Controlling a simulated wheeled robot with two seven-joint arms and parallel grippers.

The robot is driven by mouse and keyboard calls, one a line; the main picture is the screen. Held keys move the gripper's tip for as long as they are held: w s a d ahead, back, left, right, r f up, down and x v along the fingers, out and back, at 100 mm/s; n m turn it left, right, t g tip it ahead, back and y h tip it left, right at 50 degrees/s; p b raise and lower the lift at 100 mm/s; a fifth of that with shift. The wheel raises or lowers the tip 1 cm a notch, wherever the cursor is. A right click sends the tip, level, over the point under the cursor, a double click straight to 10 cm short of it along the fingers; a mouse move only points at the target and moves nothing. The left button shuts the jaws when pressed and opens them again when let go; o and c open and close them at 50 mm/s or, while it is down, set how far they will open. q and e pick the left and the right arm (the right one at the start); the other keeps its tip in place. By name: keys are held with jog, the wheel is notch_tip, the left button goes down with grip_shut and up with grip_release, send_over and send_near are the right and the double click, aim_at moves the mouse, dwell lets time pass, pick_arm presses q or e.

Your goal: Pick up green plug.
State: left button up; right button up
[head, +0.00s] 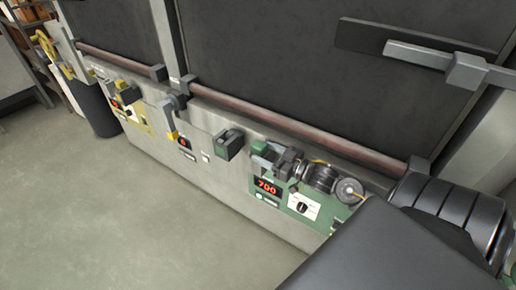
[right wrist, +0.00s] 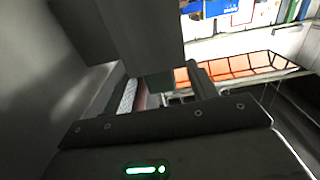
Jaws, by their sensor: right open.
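The green plug (head: 264,146) sits at the top left of the green control panel (head: 325,205), partly hidden by my right gripper. My right gripper (head: 272,158) comes in from the right in the head view, with its open jaws at the plug. I cannot tell whether they touch it. In the right wrist view, a dark green piece (right wrist: 158,83) shows near the jaws, probably the plug. My left gripper is not in view.
The panel shows a red 700 display (head: 267,187) and a black dial (head: 302,207). A dark box (head: 230,143) sticks out left of it, and a yellow handle (head: 172,125) farther left. A reddish rail (head: 290,127) runs above. The floor (head: 120,210) in front is clear.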

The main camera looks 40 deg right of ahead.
aim_at(254, 147)
jog(key=shift+r, duration=0.15)
jog(key=p+x, duration=0.2)
jog(key=x, duration=0.3)
jog(key=shift+w, duration=0.1)
jog(key=shift+c, duration=0.6)
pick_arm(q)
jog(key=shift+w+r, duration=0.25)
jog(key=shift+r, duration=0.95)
pick_arm(e)
jog(key=c, duration=1)
